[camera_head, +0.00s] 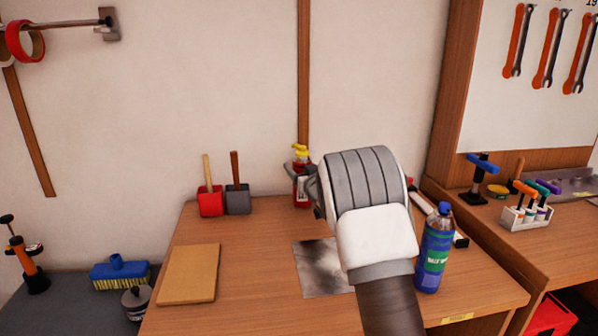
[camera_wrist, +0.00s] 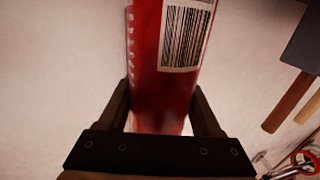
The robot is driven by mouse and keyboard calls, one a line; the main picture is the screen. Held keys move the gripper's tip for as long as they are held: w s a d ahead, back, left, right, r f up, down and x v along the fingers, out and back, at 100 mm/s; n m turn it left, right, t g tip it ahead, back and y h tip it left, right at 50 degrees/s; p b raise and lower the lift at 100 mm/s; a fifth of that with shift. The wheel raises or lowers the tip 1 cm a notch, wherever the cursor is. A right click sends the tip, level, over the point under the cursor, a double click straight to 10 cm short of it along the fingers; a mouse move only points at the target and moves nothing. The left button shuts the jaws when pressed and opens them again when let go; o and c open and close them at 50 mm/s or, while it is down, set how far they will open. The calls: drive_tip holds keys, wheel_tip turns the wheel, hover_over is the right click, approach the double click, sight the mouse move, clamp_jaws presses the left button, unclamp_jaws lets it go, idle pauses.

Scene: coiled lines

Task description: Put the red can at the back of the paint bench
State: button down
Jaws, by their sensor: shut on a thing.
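The red can (camera_head: 302,191), with a yellow top, is near the back of the wooden paint bench (camera_head: 255,225), close to the wall. My gripper (camera_head: 303,176) is shut on it; my own wrist hides part of the can and gripper in the head view. In the wrist view the red can (camera_wrist: 150,75) shows a white barcode label and stands between the two dark fingers of my gripper (camera_wrist: 163,108). I cannot tell whether the can's base touches the bench top.
A tan board (camera_head: 188,275) and a stained metal sheet (camera_head: 318,270) lie flat. Bare bench lies between the scoops and the red can.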

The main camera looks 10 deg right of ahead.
drive_tip(key=shift+r, duration=0.15)
drive_tip(key=shift+f, duration=0.2)
drive_tip(key=shift+c, duration=0.3)
unclamp_jaws()
